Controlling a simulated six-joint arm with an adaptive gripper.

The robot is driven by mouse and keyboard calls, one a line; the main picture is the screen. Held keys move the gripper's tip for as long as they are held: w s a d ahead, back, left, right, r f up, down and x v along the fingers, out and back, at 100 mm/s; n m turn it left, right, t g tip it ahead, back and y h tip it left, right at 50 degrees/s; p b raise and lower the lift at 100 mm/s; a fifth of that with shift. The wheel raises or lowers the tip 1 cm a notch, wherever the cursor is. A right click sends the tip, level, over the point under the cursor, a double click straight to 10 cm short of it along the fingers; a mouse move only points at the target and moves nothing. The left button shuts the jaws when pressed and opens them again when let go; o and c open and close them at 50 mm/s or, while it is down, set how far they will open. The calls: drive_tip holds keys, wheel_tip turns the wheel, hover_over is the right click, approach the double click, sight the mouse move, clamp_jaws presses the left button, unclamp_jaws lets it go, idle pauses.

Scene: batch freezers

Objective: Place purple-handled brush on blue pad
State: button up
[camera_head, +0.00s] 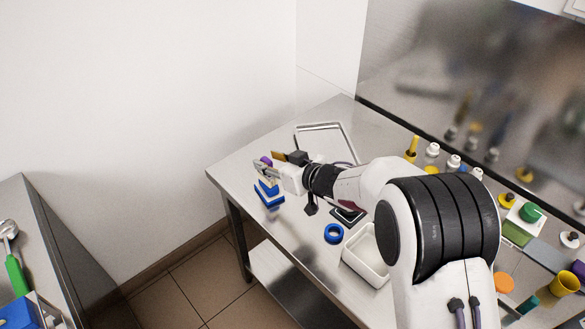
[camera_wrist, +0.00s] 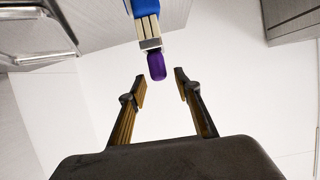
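My gripper (camera_head: 267,164) is open at the far left end of the metal table. In the wrist view its two tan fingers (camera_wrist: 161,88) stand apart with nothing between their tips. The purple-handled brush (camera_wrist: 157,66) shows just beyond the fingertips, its purple end towards the gap and not touched by either finger. A pale ribbed part and a blue part (camera_wrist: 146,6) follow behind the purple end. In the head view the purple end (camera_head: 265,160) is partly hidden by the fingers. A flat blue piece (camera_head: 270,202), apparently the blue pad, lies below; whether the brush touches it is unclear.
A metal tray (camera_head: 319,126) lies behind my gripper. Several bottles and pots stand along the back right. The table's left edge is close to the blue piece.

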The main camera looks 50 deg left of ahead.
drive_tip(key=v, duration=1)
drive_tip(key=shift+d, duration=0.15)
idle(0.4)
